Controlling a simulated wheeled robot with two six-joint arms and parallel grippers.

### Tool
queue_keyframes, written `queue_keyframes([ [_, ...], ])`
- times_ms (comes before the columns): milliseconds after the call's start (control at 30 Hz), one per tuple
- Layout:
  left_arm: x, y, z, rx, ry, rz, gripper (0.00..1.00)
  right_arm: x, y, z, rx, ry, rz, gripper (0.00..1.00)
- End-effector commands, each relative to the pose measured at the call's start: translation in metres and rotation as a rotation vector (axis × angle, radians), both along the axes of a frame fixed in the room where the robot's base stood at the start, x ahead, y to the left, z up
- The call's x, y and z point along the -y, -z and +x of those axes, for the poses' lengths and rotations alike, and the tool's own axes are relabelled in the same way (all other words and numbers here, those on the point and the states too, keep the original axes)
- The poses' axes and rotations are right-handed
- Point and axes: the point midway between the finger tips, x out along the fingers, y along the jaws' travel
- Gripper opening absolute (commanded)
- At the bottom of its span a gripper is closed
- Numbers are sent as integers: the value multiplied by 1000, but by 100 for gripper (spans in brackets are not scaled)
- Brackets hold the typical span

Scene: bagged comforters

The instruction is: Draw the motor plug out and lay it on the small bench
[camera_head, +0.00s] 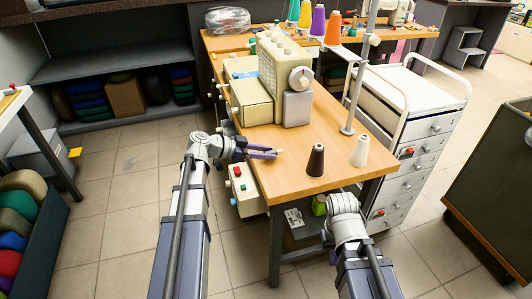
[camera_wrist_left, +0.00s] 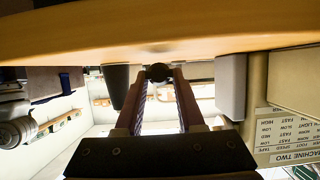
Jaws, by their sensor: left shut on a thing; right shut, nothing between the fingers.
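A narrow wood-topped bench (camera_head: 12,103), possibly the small bench, stands at the left edge.
The table (camera_head: 285,160) carries a cream sewing machine (camera_head: 284,80), a dark cone (camera_head: 316,160) and a white cone (camera_head: 360,151). A button box (camera_head: 243,190) hangs below its left edge. A white drawer cart (camera_head: 410,120) stands right.

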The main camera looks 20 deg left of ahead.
Motion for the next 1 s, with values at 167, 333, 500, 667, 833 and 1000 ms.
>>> queue_keyframes([
  [167,0,0,0,0,0,0,0,0,0,0,0,0,0,0],
  [333,0,0,0,0,0,0,52,0,0,0,0,0,0,0],
  [500,0,0,0,0,0,0,71,0,0,0,0,0,0,0],
  [667,0,0,0,0,0,0,73,0,0,0,0,0,0,0],
  [833,0,0,0,0,0,0,88,0,0,0,0,0,0,0],
  [1000,0,0,0,0,0,0,100,0,0,0,0,0,0,0],
])
